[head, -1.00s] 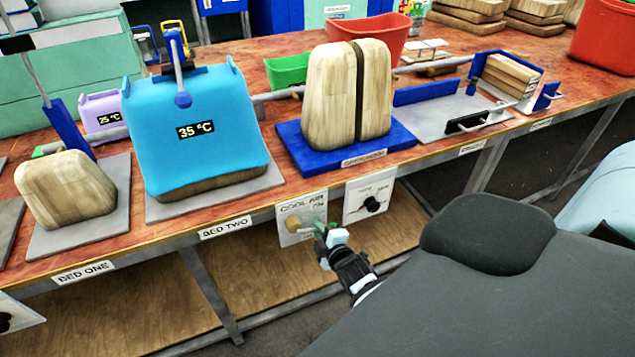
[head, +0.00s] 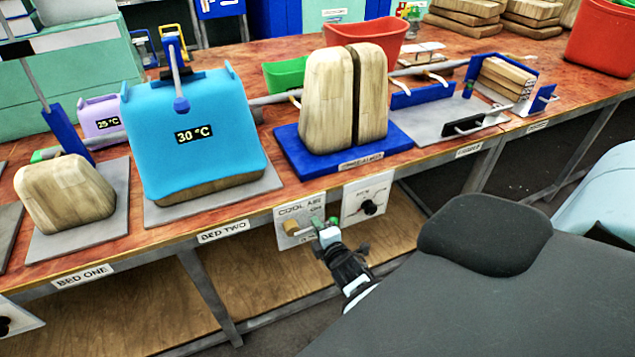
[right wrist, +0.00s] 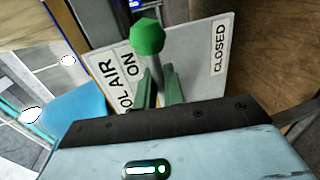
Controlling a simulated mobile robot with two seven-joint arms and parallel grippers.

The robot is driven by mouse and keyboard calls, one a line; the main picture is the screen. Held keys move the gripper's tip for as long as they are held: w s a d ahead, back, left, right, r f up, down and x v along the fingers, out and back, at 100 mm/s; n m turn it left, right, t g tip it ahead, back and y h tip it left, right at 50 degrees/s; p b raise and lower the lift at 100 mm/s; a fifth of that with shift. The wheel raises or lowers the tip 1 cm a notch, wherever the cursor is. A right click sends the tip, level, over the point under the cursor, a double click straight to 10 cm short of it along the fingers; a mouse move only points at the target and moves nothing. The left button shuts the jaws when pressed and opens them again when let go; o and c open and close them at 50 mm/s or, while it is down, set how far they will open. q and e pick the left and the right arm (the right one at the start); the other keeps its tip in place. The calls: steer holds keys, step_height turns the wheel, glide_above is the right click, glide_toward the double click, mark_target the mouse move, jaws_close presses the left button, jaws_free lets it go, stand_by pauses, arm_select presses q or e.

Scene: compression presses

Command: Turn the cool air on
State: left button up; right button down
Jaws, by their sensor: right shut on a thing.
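The white cool air panel (head: 284,212) is on the bench's front edge, below the blue press base. A tan knob (head: 291,228) shows on its left part. My right gripper (head: 319,226) is in front of the panel's right part. In the right wrist view, a grey lever with a green ball end (right wrist: 147,37) stands between the green fingers of the right gripper (right wrist: 158,88), which are shut on it. The panel (right wrist: 190,62) there reads "ON" near the lever and "CLOSED" farther right. My left gripper is not in view.
A second panel (head: 353,207) with a black knob is to the right. The blue cover (head: 215,160) on bed two reads 30 °C, and a lilac cover (head: 98,108) reads 25 °C. A shelf (head: 265,275) lies below the bench. Wooden forms stand on top.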

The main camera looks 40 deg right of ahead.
steer(key=shift+d+r, duration=0.1)
steer(key=shift+r, duration=0.1)
steer(key=c, duration=1.6)
jaws_free()
steer(key=shift+f, duration=0.1)
steer(key=v, duration=0.7)
steer(key=shift+s, duration=0.35)
